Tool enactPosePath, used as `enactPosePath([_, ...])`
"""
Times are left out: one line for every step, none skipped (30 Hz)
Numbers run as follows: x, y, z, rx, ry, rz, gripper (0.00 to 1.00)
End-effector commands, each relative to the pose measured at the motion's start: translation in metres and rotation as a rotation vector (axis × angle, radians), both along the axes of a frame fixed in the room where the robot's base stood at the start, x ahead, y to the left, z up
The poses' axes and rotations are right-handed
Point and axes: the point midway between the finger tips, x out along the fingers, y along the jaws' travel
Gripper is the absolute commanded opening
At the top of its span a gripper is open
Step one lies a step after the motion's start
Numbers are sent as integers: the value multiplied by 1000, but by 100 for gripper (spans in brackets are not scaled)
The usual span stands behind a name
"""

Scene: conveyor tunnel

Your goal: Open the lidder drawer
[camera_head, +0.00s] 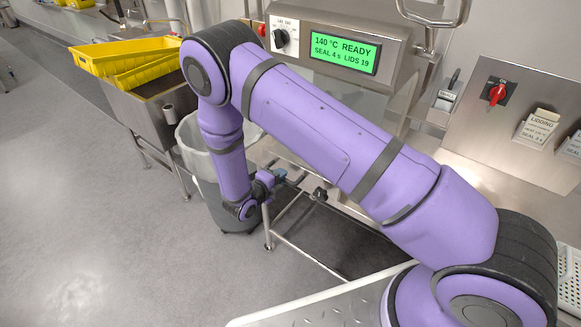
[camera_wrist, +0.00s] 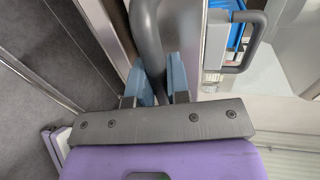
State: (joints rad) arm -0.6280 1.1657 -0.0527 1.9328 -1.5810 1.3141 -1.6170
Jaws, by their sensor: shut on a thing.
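The lidder (camera_head: 345,50) is a steel machine with a green display reading 140 °C READY. The drawer front is hidden behind my purple arm in the head view. My gripper (camera_head: 281,177) is low, beneath the machine, beside a bin. In the wrist view, the blue fingers of my gripper (camera_wrist: 160,84) are on either side of a dark grey bar handle (camera_wrist: 148,38), shut on it. The handle stands in front of a steel edge, which I take to be the drawer front. I cannot tell how far the drawer is out.
Yellow crates (camera_head: 125,58) rest on a steel stand at upper left. A second bar handle (camera_wrist: 262,40) is at right in the wrist view. The floor (camera_head: 90,190) at left is clear.

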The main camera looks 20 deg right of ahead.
Motion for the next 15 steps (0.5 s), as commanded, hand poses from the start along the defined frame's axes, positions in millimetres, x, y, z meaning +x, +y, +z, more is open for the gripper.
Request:
enactPosePath([-8, 13, -1, 1, 2, 7, 0])
enactPosePath([-13, 19, -1, 1, 2, 6, 0])
enactPosePath([-19, 27, -1, 1, 2, 7, 0])
enactPosePath([-23, 33, 0, 1, 2, 5, 0])
enactPosePath([-27, 39, 0, 0, 1, 6, 0])
enactPosePath([-33, 46, -1, 2, 1, 5, 0])
enactPosePath([-36, 51, -1, 2, 1, 5, 0])
enactPosePath([-40, 56, -1, 2, 1, 5, 0])
enactPosePath([-44, 62, -1, 2, 1, 4, 0])
enactPosePath([-48, 67, -1, 2, 1, 4, 0])
enactPosePath([-51, 71, -1, 2, 1, 4, 0])
enactPosePath([-54, 76, 0, 1, 0, 3, 0])
enactPosePath([-57, 79, 0, 1, 0, 3, 0])
enactPosePath([-59, 83, 0, 1, 0, 3, 0])
enactPosePath([-63, 87, 0, 1, 0, 2, 0])
